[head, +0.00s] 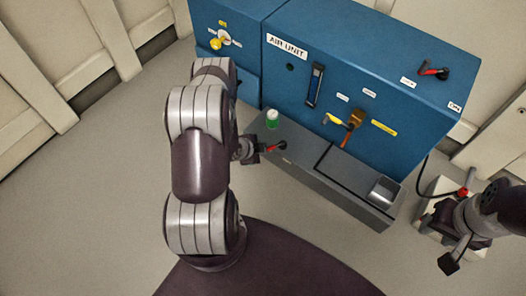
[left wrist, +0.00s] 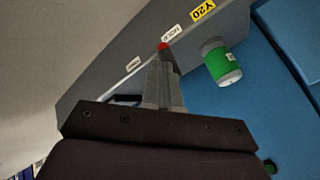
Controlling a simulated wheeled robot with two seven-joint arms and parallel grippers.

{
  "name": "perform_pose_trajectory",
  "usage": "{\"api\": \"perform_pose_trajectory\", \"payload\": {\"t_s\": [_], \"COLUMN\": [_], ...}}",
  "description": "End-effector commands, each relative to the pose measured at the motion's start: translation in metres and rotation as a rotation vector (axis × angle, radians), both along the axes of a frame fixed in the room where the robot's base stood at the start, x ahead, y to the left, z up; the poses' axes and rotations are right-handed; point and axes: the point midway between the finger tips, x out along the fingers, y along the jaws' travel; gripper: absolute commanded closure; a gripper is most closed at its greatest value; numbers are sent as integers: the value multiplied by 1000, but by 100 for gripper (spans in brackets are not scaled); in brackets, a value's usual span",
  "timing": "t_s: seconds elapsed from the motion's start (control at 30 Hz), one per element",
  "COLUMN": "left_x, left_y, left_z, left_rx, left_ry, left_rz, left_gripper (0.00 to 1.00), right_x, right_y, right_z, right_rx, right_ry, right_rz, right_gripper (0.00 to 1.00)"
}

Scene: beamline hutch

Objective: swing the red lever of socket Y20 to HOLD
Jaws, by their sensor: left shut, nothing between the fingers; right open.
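The red lever (head: 275,147) is on the grey ledge in front of the blue cabinet, with a dark pivot at its right. In the left wrist view its red tip (left wrist: 163,46) shows just past my fingers, close beside the HOLD label (left wrist: 173,29). The yellow Y20 label (left wrist: 202,10) is beyond it. A second white label (left wrist: 133,64) is too blurred to read. My left gripper (head: 254,154) is shut and empty at the lever's left; its fingers (left wrist: 163,86) hide the lever's lower part. I cannot tell whether they touch it. My right gripper (head: 465,248) is open, far right.
A green and white bottle (head: 272,119) stands on the ledge (head: 300,153) behind the lever, close to my left fingers.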

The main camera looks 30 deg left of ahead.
Motion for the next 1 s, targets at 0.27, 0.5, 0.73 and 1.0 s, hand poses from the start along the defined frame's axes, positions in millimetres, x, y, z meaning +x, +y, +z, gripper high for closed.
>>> {"api": "perform_pose_trajectory", "payload": {"t_s": [0.27, 0.5, 0.73, 1.0], "left_x": [1, 8, 14, 14], "left_y": [1, -5, -9, -9], "left_z": [0, 0, 0, 0], "left_rx": [1, 0, 0, 0], "left_ry": [0, 0, 1, 1], "left_rz": [2, 0, 2, 2], "left_gripper": [100, 100, 100, 100], "right_x": [0, 0, 0, 0], "right_y": [0, 0, 0, 0], "right_z": [0, -1, -1, -1], "right_rx": [0, 0, 0, 0], "right_ry": [0, 0, 0, 0], "right_rz": [0, 0, 0, 0], "right_gripper": [57, 57, 57, 57]}}
